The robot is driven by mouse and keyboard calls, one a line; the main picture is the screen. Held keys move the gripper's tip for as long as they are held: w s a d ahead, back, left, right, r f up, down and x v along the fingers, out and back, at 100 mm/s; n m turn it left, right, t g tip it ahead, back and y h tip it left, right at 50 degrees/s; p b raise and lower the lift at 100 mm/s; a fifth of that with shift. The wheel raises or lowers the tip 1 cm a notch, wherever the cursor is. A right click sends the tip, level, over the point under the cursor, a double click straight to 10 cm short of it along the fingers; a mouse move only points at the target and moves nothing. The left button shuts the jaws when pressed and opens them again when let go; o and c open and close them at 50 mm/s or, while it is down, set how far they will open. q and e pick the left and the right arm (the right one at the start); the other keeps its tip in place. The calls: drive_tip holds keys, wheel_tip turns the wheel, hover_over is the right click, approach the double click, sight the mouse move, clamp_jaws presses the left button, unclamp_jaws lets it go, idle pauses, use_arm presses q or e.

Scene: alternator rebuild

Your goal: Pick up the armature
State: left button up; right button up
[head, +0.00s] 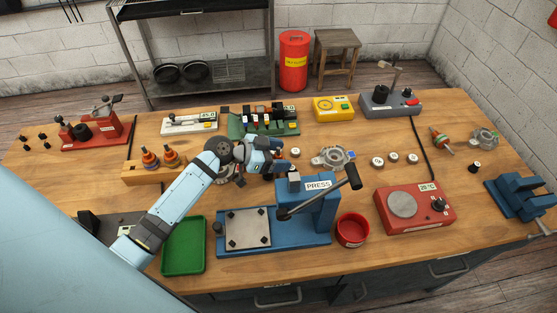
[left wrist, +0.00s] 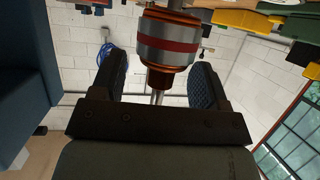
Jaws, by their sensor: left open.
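In the left wrist view, an armature (left wrist: 168,47) with a red band, grey core and copper-coloured ends fills the space between my fingers near the top. Its thin shaft runs down between them. My left gripper (left wrist: 161,88) is open, with a dark finger on each side; I cannot tell whether either touches it. In the head view my left gripper (head: 285,160) is over the middle of the bench, and I cannot make out this armature there. Two orange-wound parts (head: 150,158) stand in a wooden block (head: 140,175) left of my arm. My right gripper is not in view.
The blue press (head: 318,208) with its lever stands close in front of my left gripper. A green tray (head: 184,246), red bowl (head: 352,230) and red heater (head: 415,208) are nearby. A silver housing (head: 333,157) lies to the right. A red-and-green part (head: 441,140) lies farther right.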

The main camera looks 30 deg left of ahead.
use_arm(q)
drive_tip(key=shift+s, duration=0.1)
drive_tip(key=c, duration=1.2)
clamp_jaws()
